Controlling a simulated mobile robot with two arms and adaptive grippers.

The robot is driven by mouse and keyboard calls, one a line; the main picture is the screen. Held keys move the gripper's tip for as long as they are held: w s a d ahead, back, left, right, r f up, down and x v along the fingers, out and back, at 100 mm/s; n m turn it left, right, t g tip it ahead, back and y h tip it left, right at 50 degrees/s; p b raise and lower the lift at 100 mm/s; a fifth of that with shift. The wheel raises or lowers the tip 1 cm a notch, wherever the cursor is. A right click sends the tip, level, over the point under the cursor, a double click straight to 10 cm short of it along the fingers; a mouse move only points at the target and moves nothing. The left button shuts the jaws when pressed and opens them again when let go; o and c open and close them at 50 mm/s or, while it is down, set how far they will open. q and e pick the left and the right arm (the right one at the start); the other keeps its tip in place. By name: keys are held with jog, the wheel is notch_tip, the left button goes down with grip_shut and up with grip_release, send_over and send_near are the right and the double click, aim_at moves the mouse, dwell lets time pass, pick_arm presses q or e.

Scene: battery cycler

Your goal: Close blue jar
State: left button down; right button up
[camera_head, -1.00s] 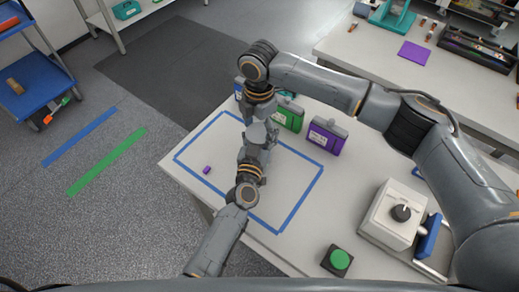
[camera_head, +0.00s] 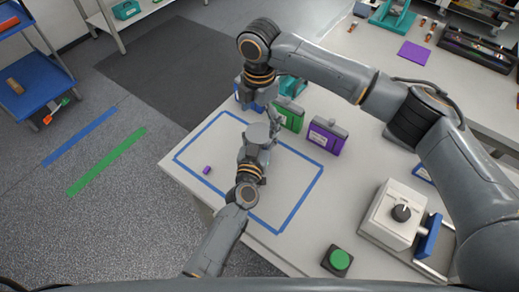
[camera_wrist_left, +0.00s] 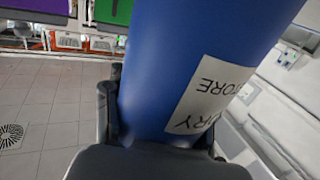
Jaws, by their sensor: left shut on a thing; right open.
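A blue jar (camera_wrist_left: 190,60) with a white label, partly reading "STORE", fills the left wrist view. My left gripper (camera_wrist_left: 158,138) is shut on it there, with fingers at both sides. In the head view my left gripper (camera_head: 268,130) is over the far part of the blue-taped area, and the jar is largely hidden by the arms. My right gripper (camera_head: 262,104) is open and points down close above and beyond the left one; its fingertips are mostly hidden. The jar's top and lid are not clearly visible.
A green case (camera_head: 289,116) and a purple case (camera_head: 326,137) stand just right of the grippers. A small purple piece (camera_head: 207,170) lies inside the tape. A green button (camera_head: 339,259) and a white box with a knob (camera_head: 396,213) are nearer on the right.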

aim_at(259, 132)
jog(key=shift+m, duration=0.6)
jog(key=shift+r, duration=2)
jog(key=shift+c, duration=0.5)
jog(key=shift+f, duration=0.1)
jog(key=shift+f, duration=3.95)
jog(key=shift+c, duration=0.4)
jog(key=c, duration=1.1)
jog(key=o, duration=1.3)
